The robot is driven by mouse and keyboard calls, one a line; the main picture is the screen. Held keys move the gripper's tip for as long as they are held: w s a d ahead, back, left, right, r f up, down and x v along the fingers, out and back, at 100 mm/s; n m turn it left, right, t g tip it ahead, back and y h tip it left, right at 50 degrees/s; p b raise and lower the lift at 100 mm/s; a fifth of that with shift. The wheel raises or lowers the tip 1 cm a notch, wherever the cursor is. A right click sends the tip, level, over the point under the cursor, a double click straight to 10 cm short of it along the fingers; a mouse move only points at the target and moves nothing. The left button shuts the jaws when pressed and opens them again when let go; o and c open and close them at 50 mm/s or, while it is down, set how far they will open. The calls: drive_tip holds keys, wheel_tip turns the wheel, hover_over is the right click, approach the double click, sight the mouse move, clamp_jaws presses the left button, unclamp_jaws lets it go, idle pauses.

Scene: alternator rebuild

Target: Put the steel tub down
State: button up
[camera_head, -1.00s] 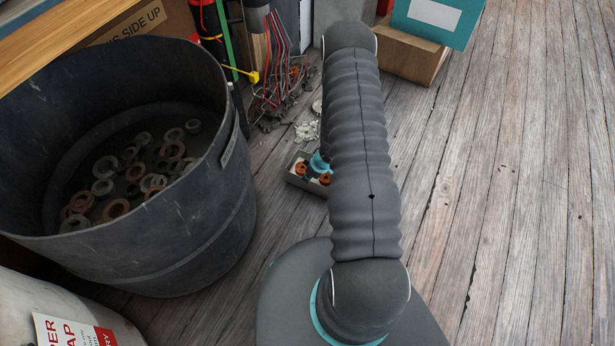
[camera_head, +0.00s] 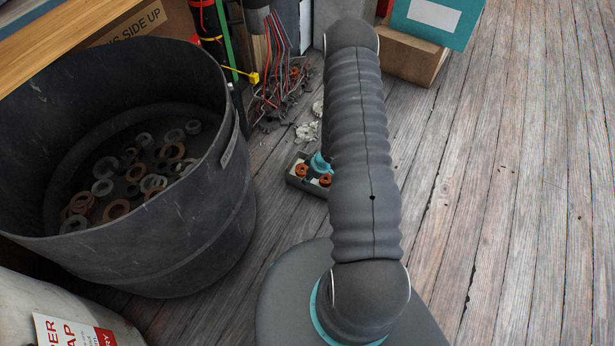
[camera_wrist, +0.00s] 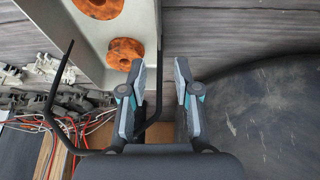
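The steel tub (camera_head: 296,183) is a small light-grey open tub with orange-brown copper coils in it. In the head view it appears to be on the wooden floor, partly hidden behind my arm. In the wrist view its pale wall and inside (camera_wrist: 91,40) fill the upper left, with a thin dark wire handle (camera_wrist: 51,95) swung out to the side. My gripper (camera_wrist: 160,72) is at the tub's edge, its two fingers apart. Part of the wire shows in the gap between the fingers, nearer the left one. No grip on it shows. The tub's underside is hidden.
A large dark bin (camera_head: 215,205) with several washers stands on the left. Loose wires (camera_head: 275,85) and pale scraps (camera_head: 307,132) lie behind the tub. A cardboard box (camera_head: 412,57) with a teal item on it stands at the back. The floor at right is clear.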

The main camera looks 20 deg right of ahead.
wheel_tip(320, 180, up, 42)
drive_tip(key=s+d+f+m+t+h+p, duration=0.1)
drive_tip(key=s+d+m+t+h+p, duration=0.1)
drive_tip(key=d+m+h, duration=0.3)
drive_tip(key=s+a+r+m+y, duration=0.1)
drive_tip(key=s+a+r, duration=0.7)
drive_tip(key=s, duration=0.3)
drive_tip(key=s+a+r+m+y, duration=0.1)
drive_tip(key=s+a+r, duration=0.7)
drive_tip(key=s, duration=0.3)
drive_tip(key=shift+s+a+r+m, duration=0.2)
drive_tip(key=shift+a+r+m, duration=0.1)
drive_tip(key=shift+a, duration=0.45)
